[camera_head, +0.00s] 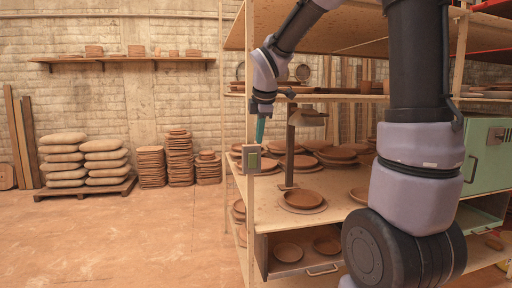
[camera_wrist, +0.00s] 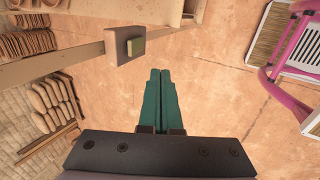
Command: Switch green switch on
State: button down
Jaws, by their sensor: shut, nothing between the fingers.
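The green switch (camera_head: 252,160) is a small green rectangle on a grey box fixed to the front post of the wooden shelf unit. In the wrist view the switch (camera_wrist: 136,46) shows as an olive-green block in a dark frame on the box at the end of the post. My gripper (camera_head: 260,130) has teal fingers pointing down, close above the switch in the head view. In the wrist view my gripper (camera_wrist: 160,72) is shut and empty, with its tips to the right of and below the switch, apart from it in the picture. Whether the switch is on cannot be told.
The shelf unit (camera_head: 240,180) holds several clay plates (camera_head: 303,199) and a drawer (camera_head: 290,262) below. A pale green cabinet (camera_head: 488,155) stands at right. Stacked sacks (camera_head: 104,160) lie on a pallet at left. The floor (camera_head: 130,235) left of the shelf is clear. A pink-framed object (camera_wrist: 275,75) shows in the wrist view.

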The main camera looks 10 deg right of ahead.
aim_at(254, 152)
jog(key=w+f, duration=0.4)
jog(key=f, duration=0.1)
jog(key=w+f, duration=0.2)
jog(key=f, duration=0.1)
jog(key=shift+w+f, duration=0.15)
jog(key=shift+w, duration=0.85)
jog(key=shift+w+r+g, duration=0.25)
jog(key=shift+w+g, duration=0.15)
jog(key=shift+w, duration=0.05)
jog(key=shift+s, duration=0.1)
jog(key=shift+r, duration=0.1)
jog(key=shift+r, duration=0.7)
